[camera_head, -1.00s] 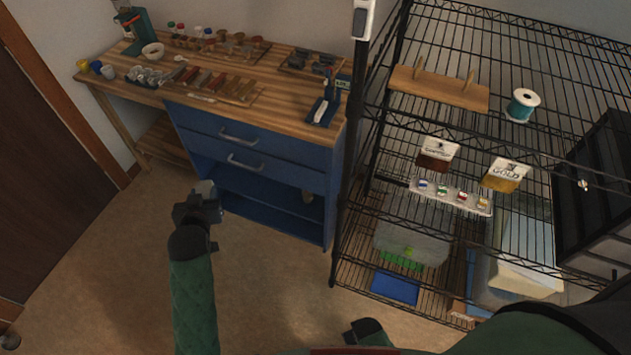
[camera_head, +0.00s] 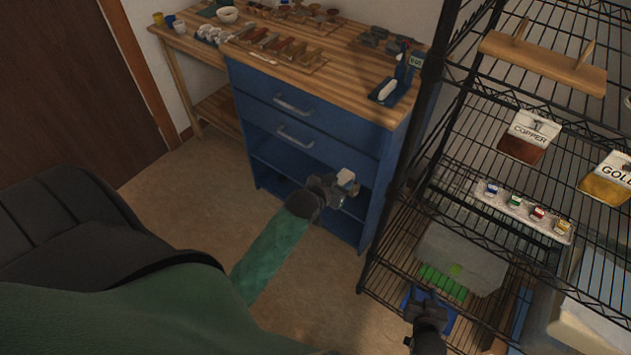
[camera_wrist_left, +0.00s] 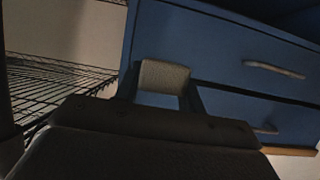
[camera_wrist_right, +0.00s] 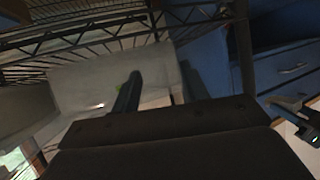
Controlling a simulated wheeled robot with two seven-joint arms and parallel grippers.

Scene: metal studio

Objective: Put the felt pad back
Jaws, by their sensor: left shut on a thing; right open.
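The felt pad (camera_wrist_left: 163,77) is a small light-grey block in the left wrist view. It is held between the fingertips of my left gripper (camera_wrist_left: 165,98). In the head view the pad (camera_head: 346,177) shows as a pale patch at the tip of my left gripper (camera_head: 343,187), in front of the blue cabinet's open lower part. My right gripper (camera_wrist_right: 155,88) is open, with nothing between its fingers. In the head view it (camera_head: 428,302) is in front of the wire rack's low shelf.
The blue cabinet (camera_head: 310,110) has two shut drawers and a wooden top with tools.

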